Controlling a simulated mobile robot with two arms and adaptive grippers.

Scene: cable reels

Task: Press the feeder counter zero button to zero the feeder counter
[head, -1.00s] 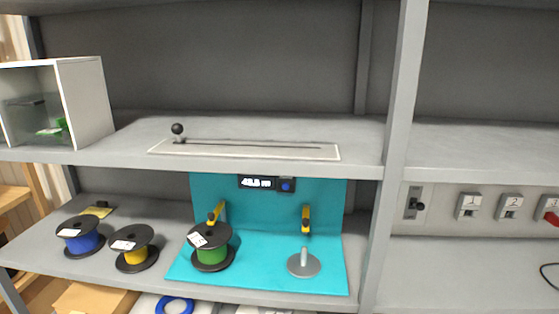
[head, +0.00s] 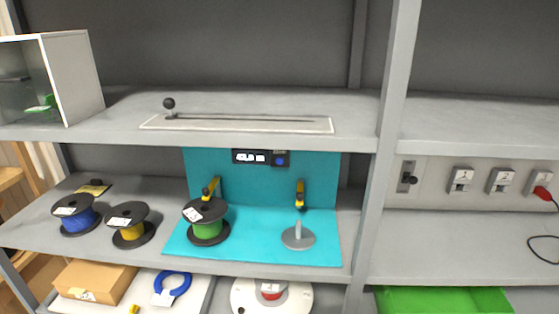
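The feeder counter (head: 250,157) is a dark box with a lit white readout at the top of the teal feeder panel (head: 235,180). Its digits are too small to read surely. The round blue zero button (head: 281,160) sits at the right end of the counter. A green cable reel (head: 207,222) stands on the left of the teal base, and a bare grey disc with a spindle (head: 298,236) stands on the right. Yellow arms (head: 300,193) rise behind them. Neither of my grippers is in view.
Blue (head: 76,215) and yellow (head: 130,226) reels stand left of the feeder. The upper shelf (head: 240,143) overhangs just above the counter. A slider track with a black knob (head: 169,104) lies on it. A grey upright (head: 383,170) and switch sockets (head: 461,180) are to the right.

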